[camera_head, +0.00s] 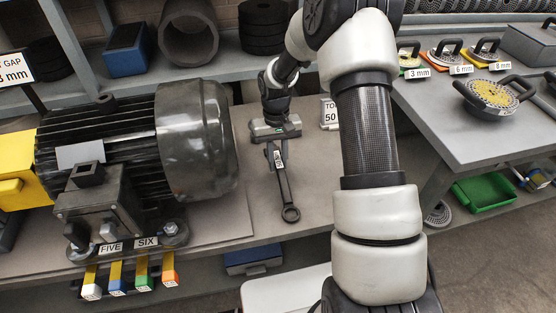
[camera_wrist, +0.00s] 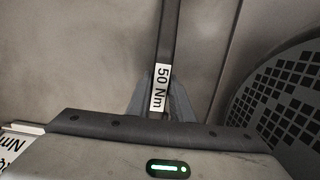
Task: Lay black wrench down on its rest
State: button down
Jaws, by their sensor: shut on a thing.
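The black wrench (camera_head: 284,188) has a ring end that points toward the bench's front edge in the head view. Its shaft carries a white "50 Nm" label, and the wrench (camera_wrist: 168,35) runs up the wrist view from between the fingers. My gripper (camera_head: 277,158) is shut on the wrench near the label; both fingers show around it in the wrist view (camera_wrist: 161,100). I cannot tell whether the wrench touches the bench. A small sign (camera_head: 329,113) reading "50" stands right of my gripper. The rest itself is not clearly seen.
A large motor (camera_head: 130,150) stands close on the left; its perforated end (camera_wrist: 285,100) shows in the wrist view. My arm covers the bench's right part. Bare grey bench (camera_head: 253,215) lies around the wrench. A table (camera_head: 450,120) with sanding discs is at right.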

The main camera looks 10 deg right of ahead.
dwell(0.4)
jog(key=shift+f+b, duration=0.3)
jog(key=c, duration=0.9)
grip_release()
jog(key=shift+r, duration=0.15)
jog(key=shift+w+r+p, duration=0.15)
jog(key=shift+r+p, duration=0.75)
jog(key=shift+r, duration=0.55)
jog(key=shift+w+r+p, duration=0.15)
jog(key=shift+r+p, duration=0.8)
jog(key=shift+r, duration=0.5)
jog(key=shift+w+r+p, duration=0.15)
jog(key=shift+r+p, duration=0.75)
jog(key=shift+r, duration=0.55)
